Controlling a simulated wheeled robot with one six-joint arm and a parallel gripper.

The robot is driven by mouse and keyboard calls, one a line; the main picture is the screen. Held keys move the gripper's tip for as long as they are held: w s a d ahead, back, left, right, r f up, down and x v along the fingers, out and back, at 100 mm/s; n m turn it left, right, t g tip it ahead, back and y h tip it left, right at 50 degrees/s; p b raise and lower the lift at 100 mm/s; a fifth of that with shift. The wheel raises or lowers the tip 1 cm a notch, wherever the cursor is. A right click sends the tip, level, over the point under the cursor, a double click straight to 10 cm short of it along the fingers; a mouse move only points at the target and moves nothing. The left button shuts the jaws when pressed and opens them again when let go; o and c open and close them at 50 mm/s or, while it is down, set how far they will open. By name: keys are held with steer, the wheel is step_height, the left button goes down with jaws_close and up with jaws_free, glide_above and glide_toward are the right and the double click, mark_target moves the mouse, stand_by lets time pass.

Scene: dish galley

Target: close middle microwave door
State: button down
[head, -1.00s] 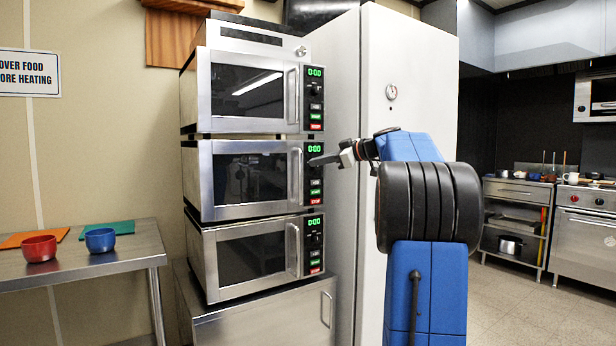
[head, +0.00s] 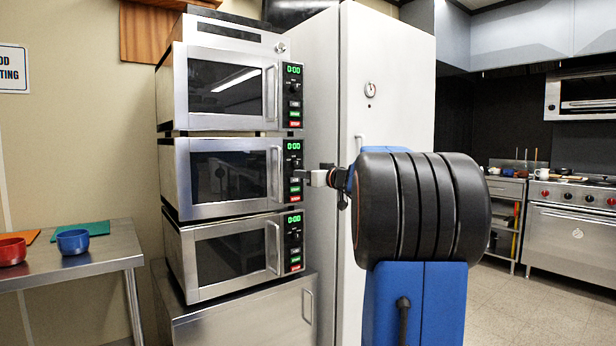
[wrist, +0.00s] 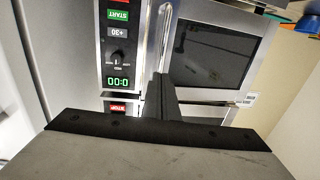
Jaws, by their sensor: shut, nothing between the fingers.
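The middle microwave (head: 168,180) is the second in a stack of three. Its dark-windowed steel door (head: 228,206) looks flush with the front; I cannot make out a gap. The door's vertical handle (head: 276,173) is on the right, beside the control panel (head: 293,158) with a green 0:00 display. My gripper (head: 300,174) is shut and empty, its tip in front of that panel, just right of the handle. In the wrist view, upside down, my dark fingers (wrist: 160,92) point toward a handle (wrist: 176,35) and panel; contact cannot be told.
The top microwave (head: 225,85) and bottom microwave (head: 235,255) look shut. A steel cabinet (head: 250,325) supports the stack. A tall white cabinet (head: 390,80) stands close on the right. A steel table (head: 90,255) with a red bowl (head: 12,251) and blue bowl (head: 73,241) is at left.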

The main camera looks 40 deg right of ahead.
steer(key=w, duration=0.8)
steer(key=shift+w+a, duration=0.15)
steer(key=w, duration=0.1)
steer(key=w+d+n+y, duration=0.1)
steer(key=w+y, duration=0.1)
steer(key=w, duration=0.1)
steer(key=shift+d+r, duration=0.1)
steer(key=shift+d, duration=0.3)
steer(key=shift+w+a+r+n+y, duration=0.1)
steer(key=shift+r+n+y, duration=0.05)
steer(key=shift+n+y, duration=0.15)
